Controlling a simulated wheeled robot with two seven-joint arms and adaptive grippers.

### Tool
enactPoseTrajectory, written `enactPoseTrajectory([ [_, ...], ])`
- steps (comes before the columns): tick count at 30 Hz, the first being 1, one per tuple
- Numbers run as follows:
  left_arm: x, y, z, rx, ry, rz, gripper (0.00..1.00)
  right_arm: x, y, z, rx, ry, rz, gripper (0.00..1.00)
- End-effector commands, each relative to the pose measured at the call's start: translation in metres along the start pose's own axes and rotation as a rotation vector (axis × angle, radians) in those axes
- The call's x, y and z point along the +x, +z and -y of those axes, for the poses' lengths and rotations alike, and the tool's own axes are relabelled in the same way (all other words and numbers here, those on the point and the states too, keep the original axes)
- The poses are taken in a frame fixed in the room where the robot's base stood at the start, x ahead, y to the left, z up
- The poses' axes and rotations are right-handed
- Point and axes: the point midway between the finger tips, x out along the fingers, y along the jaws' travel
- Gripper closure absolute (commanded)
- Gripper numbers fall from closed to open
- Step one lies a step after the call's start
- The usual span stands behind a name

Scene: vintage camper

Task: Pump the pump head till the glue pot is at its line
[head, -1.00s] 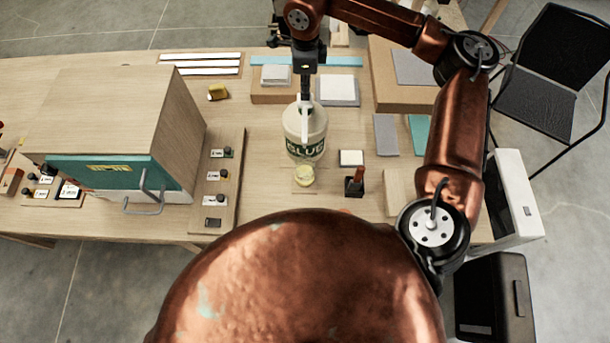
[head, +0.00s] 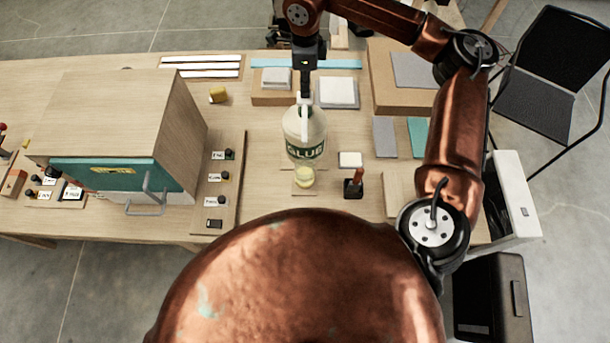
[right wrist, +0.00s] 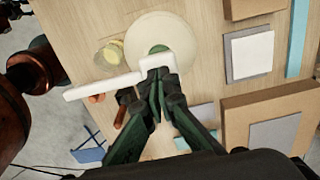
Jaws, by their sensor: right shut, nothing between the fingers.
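A white glue bottle (head: 305,124) with a green GLUE label stands on the table in the head view. Its white pump head (head: 304,101) is on top, the spout pointing toward the glue pot (head: 304,178). The small clear pot holds yellowish glue just in front of the bottle; its line cannot be made out. My right gripper (head: 305,91) is shut and empty, directly above the pump head. In the right wrist view the fingertips (right wrist: 157,72) are at the pump head (right wrist: 105,86), seemingly touching it. The pot (right wrist: 114,50) shows beside the bottle (right wrist: 170,37). My left gripper is not in view.
A small black holder with a reddish-brown handle (head: 355,184) stands right of the pot. A wooden cabinet with a teal front (head: 125,130) fills the left. Stacked pads (head: 338,91) and a cardboard box (head: 385,90) lie at the back right.

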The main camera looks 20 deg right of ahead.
Motion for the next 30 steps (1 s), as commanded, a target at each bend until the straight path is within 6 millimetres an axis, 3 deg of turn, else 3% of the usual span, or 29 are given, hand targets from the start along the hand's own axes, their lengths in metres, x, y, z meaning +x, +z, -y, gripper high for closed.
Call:
enactPoseTrajectory([
  [22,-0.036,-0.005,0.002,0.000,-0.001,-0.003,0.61,-0.061,0.000,0.001,0.001,-0.002,0.003,1.00],
  [30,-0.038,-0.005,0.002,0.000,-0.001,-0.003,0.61,-0.066,0.000,0.000,0.001,-0.001,0.002,1.00],
])
